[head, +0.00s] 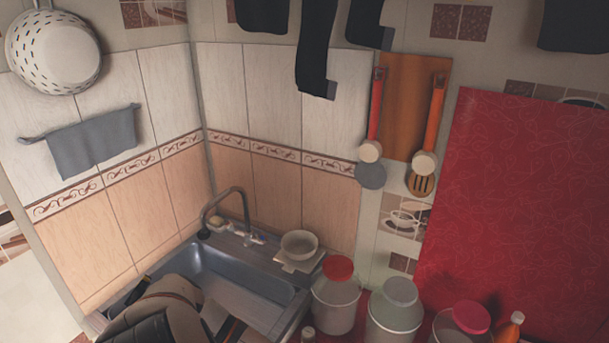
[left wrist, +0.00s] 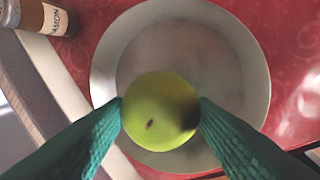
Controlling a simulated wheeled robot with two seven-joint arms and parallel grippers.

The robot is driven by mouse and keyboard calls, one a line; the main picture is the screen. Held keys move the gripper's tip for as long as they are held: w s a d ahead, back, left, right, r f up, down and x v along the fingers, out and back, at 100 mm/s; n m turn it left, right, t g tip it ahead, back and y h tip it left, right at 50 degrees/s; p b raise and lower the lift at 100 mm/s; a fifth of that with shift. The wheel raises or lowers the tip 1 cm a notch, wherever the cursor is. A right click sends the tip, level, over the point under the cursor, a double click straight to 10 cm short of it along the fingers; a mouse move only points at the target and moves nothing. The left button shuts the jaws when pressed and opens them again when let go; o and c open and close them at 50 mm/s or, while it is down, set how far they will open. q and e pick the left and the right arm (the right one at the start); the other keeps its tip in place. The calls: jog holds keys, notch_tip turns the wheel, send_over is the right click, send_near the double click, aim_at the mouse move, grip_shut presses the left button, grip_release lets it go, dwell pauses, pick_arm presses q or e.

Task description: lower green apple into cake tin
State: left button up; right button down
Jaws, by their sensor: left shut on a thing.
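The green apple (left wrist: 158,118) is held between the two green fingers of my left gripper (left wrist: 160,104) in the left wrist view. The fingertips press on its left and right sides. The pale metal cake tin (left wrist: 185,45) lies behind the apple, round and open, with a plain greyish inside. The apple is over the near half of the tin, inside its rim outline. How far it is above the tin floor cannot be told. The head view shows neither apple nor tin. My right gripper is not in view.
A spice jar (left wrist: 42,17) lies or stands left of the tin on the red oilcloth (left wrist: 290,60). A pale counter edge (left wrist: 55,75) runs along the left. The head view shows a sink (head: 235,280), a bowl (head: 299,243) and several lidded containers (head: 336,300).

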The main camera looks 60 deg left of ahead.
pick_arm(q)
jog(key=shift+f+b, duration=0.45)
jog(key=shift+f, duration=0.3)
dwell(0.4)
jog(key=o, duration=1.1)
jog(key=shift+c, duration=0.2)
jog(key=v, duration=1.2)
jog(key=shift+b, duration=0.4)
